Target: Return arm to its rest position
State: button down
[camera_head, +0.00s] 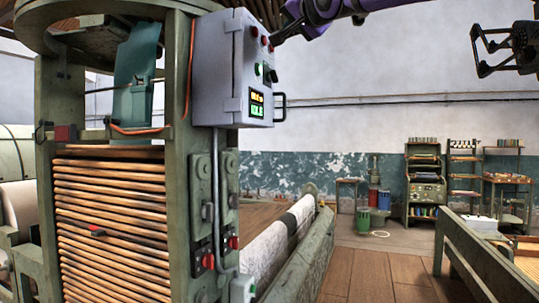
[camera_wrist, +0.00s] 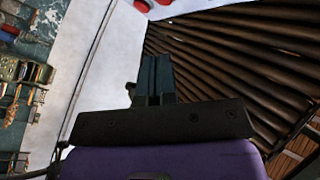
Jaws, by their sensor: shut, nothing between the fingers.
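My gripper (camera_wrist: 155,78) shows in the wrist view, with its two fingers together above a dark crossbar and a purple body. It is shut and I see nothing between the fingers. Beyond it in that view are a pale wall and a slanting row of dark slats, apart from the fingers as far as I can tell. In the head view, a purple link of my arm crosses the top edge. A black open bracket-like part stands at the upper right; I cannot tell whether it belongs to my gripper.
A green frame with stacked wooden slats (camera_head: 110,225) fills the left. A grey control box (camera_head: 222,70) juts from its post. A low beam with a pale roll (camera_head: 280,240) runs beside it. Shelves (camera_head: 425,180) stand at the back wall. Wooden floor (camera_head: 375,270) lies open centre right.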

jog(key=s+d+f+g+h, duration=0.3)
jog(key=s+d+f, duration=0.3)
jog(key=d+f, duration=0.45)
jog(key=s+d+f+g+h, duration=0.3)
jog(key=s+d+f, duration=0.3)
jog(key=d+f, duration=0.45)
jog(key=s+d+f+n+g+h, duration=0.1)
jog(key=s+d+f+g, duration=0.2)
jog(key=s+f, duration=0.7)
jog(key=s+d+f+n+g+h, duration=0.1)
jog(key=s+d+f+g, duration=0.2)
jog(key=s+f, duration=0.8)
notch_tip(320, 180, down, 6)
jog(key=shift+s+f+g, duration=0.1)
jog(key=shift+s+g, duration=0.1)
jog(key=shift+g, duration=0.1)
